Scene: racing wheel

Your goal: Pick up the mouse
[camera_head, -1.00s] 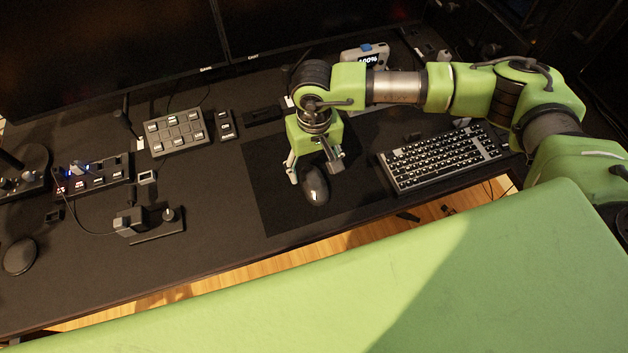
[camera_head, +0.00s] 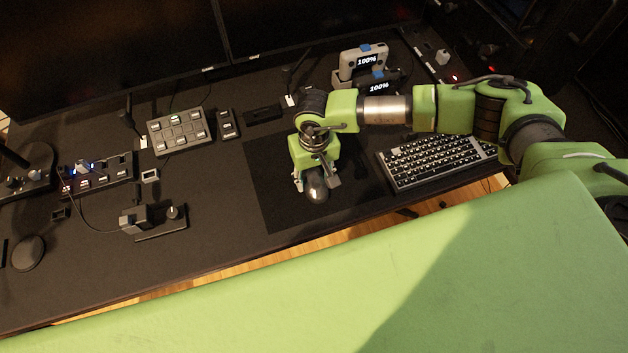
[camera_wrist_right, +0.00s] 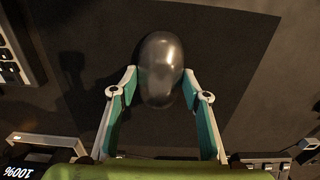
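The dark, rounded mouse (camera_head: 317,189) lies on a black mouse pad (camera_head: 275,205) on the desk in the head view. It also shows at the top middle of the right wrist view (camera_wrist_right: 161,70). My right gripper (camera_head: 317,182) is low over the mouse, with one finger on each side of it. In the wrist view its two fingertips (camera_wrist_right: 161,87) are apart, and a small gap shows between the mouse and at least the left finger. The gripper is open. My left gripper is in neither view.
A keyboard (camera_head: 435,162) lies just right of the pad, under my right arm. A button box (camera_head: 181,132) and a small joystick unit (camera_head: 153,222) stand to the left. Devices reading 100% (camera_head: 366,62) are at the back.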

